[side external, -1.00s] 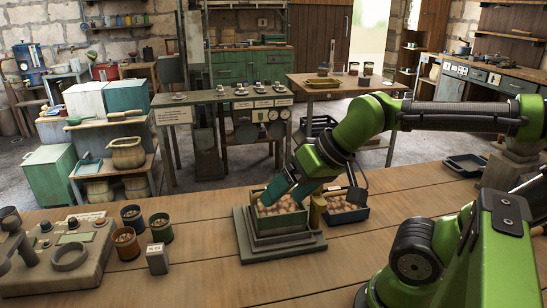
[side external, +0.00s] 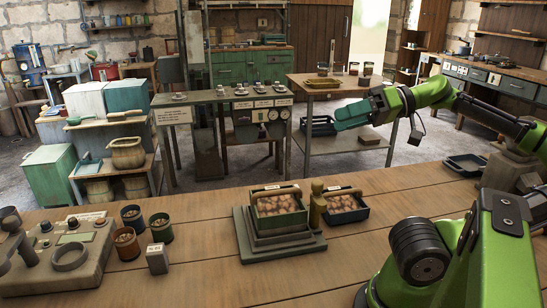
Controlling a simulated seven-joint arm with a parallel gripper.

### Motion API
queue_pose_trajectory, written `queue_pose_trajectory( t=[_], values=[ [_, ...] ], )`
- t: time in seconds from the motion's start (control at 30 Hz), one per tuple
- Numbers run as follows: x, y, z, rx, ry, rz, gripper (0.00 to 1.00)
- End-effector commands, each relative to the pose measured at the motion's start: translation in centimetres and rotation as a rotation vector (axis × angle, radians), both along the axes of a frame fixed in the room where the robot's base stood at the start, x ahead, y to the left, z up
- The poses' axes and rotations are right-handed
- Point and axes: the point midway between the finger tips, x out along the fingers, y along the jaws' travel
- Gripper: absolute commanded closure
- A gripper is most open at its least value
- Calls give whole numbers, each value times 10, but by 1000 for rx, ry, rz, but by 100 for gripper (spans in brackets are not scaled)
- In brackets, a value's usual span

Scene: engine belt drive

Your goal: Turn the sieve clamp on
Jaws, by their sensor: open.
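A green square sieve-like box (side external: 280,225) filled with round brown pieces sits on a stepped grey-green base (side external: 292,252) on the bench. A brown wooden bar (side external: 276,192) lies across the top of the box, with a small white label behind it. A short olive-brass post (side external: 318,204) stands upright at the box's right side. I cannot tell for sure which of these parts is the sieve clamp, nor its setting. My gripper (side external: 342,117), with teal fingers, is raised above and to the right of the box, apart from it. It is open and nothing shows in it.
A second dark box (side external: 346,209) of brown pieces stands right of the post. A control panel (side external: 60,250), several small cups (side external: 160,228) and a grey labelled block (side external: 157,259) are at left. A dark tray (side external: 466,165) lies far right. The front bench is clear.

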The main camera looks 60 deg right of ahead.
Motion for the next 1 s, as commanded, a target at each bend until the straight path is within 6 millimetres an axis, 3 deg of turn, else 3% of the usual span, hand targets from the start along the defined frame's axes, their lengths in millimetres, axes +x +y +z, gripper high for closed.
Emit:
queue_pose_trajectory(
  t=[0.03, 0.1, 0.2, 0.3, 0.43, 0.53, 0.73, 1.0],
  values=[
    [-3, -24, -14, 17, -52, 31, 42],
    [-6, -53, -40, 15, -123, 73, 42],
    [-11, -86, -88, -1, -228, 133, 42],
    [-17, -105, -139, -39, -333, 185, 42],
    [-30, -116, -188, -132, -464, 232, 42],
    [-41, -120, -201, -231, -553, 258, 42],
    [-45, -117, -197, -363, -675, 303, 42],
    [-23, -93, -197, -376, -686, 310, 42]
  ],
)
